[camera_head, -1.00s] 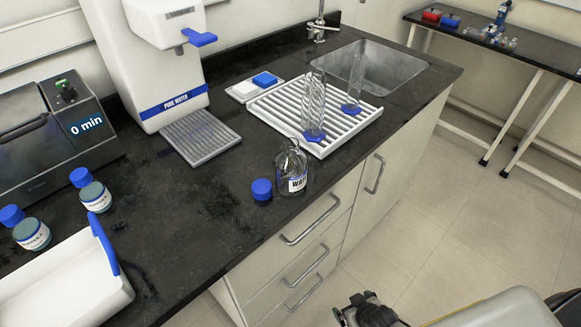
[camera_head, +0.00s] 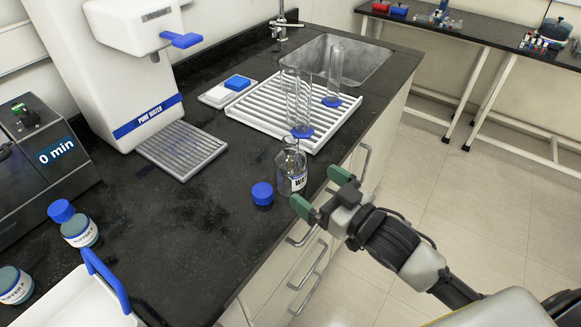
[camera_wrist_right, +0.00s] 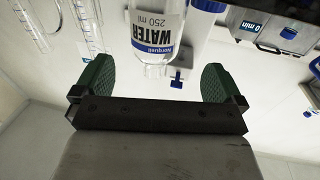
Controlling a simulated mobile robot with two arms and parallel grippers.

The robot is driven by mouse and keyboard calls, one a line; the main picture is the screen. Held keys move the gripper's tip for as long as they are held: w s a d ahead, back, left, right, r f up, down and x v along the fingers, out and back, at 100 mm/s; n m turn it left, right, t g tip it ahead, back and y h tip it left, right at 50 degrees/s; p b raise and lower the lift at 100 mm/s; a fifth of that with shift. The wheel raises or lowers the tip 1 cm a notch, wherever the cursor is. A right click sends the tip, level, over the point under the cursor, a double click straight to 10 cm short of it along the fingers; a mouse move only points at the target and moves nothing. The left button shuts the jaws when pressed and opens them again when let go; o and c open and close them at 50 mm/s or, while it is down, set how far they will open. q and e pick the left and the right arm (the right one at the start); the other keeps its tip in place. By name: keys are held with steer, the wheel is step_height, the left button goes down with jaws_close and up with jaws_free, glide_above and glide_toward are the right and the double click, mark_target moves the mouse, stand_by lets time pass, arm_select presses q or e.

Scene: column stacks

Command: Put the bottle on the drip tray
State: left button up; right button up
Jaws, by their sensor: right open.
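A clear glass bottle (camera_head: 291,170) with a white water label stands upright and uncapped on the black counter near its front edge. Its blue cap (camera_head: 262,194) lies beside it on the left. The grey slatted drip tray (camera_head: 183,149) lies empty under the white pure water dispenser (camera_head: 140,75). My right gripper (camera_head: 322,190) is open and empty, just right of the bottle, with its green fingertips pointing toward it. In the right wrist view the bottle (camera_wrist_right: 158,38) appears upside down ahead of the open fingers (camera_wrist_right: 157,85), apart from them. My left gripper is not in view.
A white drying rack (camera_head: 275,112) with two glass cylinders stands behind the bottle, close to it. Blue-capped jars (camera_head: 78,228) and a white tray with a blue handle (camera_head: 85,300) stand at the left. The counter between bottle and drip tray is clear.

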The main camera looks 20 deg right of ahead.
mark_target(300, 175)
steer(key=x, duration=0.3)
steer(key=shift+w, duration=0.2)
steer(key=shift+p+x, duration=0.75)
steer(key=shift+x, duration=2)
steer(key=shift+d+r, duration=0.15)
steer(key=shift+d, duration=0.1)
steer(key=c, duration=1.2)
steer(key=shift+o, duration=0.2)
